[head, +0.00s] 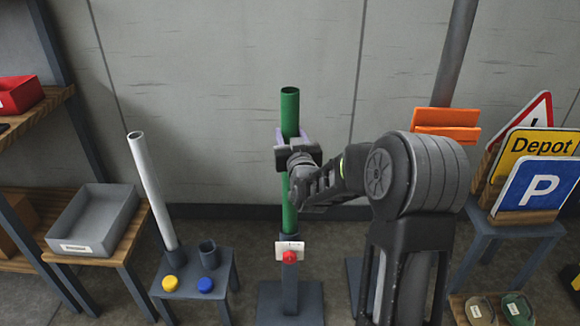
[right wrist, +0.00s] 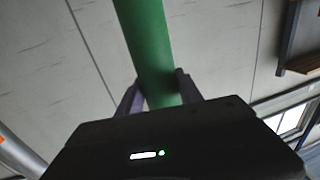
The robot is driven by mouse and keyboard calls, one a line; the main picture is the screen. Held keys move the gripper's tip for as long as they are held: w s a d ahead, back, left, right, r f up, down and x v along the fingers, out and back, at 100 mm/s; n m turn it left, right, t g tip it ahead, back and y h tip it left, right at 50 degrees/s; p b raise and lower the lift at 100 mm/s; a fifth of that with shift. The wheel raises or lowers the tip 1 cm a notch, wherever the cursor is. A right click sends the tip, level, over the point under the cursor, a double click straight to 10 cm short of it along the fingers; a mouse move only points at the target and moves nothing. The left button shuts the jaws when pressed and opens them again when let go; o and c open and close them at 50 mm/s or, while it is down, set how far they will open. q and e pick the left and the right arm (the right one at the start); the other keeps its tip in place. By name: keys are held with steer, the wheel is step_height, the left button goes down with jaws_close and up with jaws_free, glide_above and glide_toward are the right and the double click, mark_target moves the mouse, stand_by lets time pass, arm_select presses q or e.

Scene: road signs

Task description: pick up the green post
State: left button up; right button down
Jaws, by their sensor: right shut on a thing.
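The green post (head: 290,108) is a hollow upright tube in the middle of the head view. Its lower end goes into a grey socket on a floor stand (head: 290,300) with a red knob (head: 289,257) on a white plate. My right gripper (head: 291,138) is shut on the post in its upper part. In the right wrist view the post (right wrist: 146,45) runs between the two fingers (right wrist: 156,90), one on each side. The palm hides the post's lower part there. My left gripper is not in view.
A white post (head: 150,185) stands tilted in a small table (head: 200,275) with an empty socket, a yellow cap and a blue cap. A grey tray (head: 92,220) is on the left. Road signs (head: 540,185) stand at right. A wall (head: 220,90) is behind.

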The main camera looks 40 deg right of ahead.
steer(key=shift+r, duration=0.2)
arm_select(q)
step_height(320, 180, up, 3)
steer(key=p, duration=0.2)
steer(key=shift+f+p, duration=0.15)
steer(key=shift+p, duration=0.15)
arm_select(e)
step_height(320, 180, up, 18)
glide_above(290, 90)
steer(key=shift+s+f, duration=0.1)
steer(key=shift+a+f, duration=0.1)
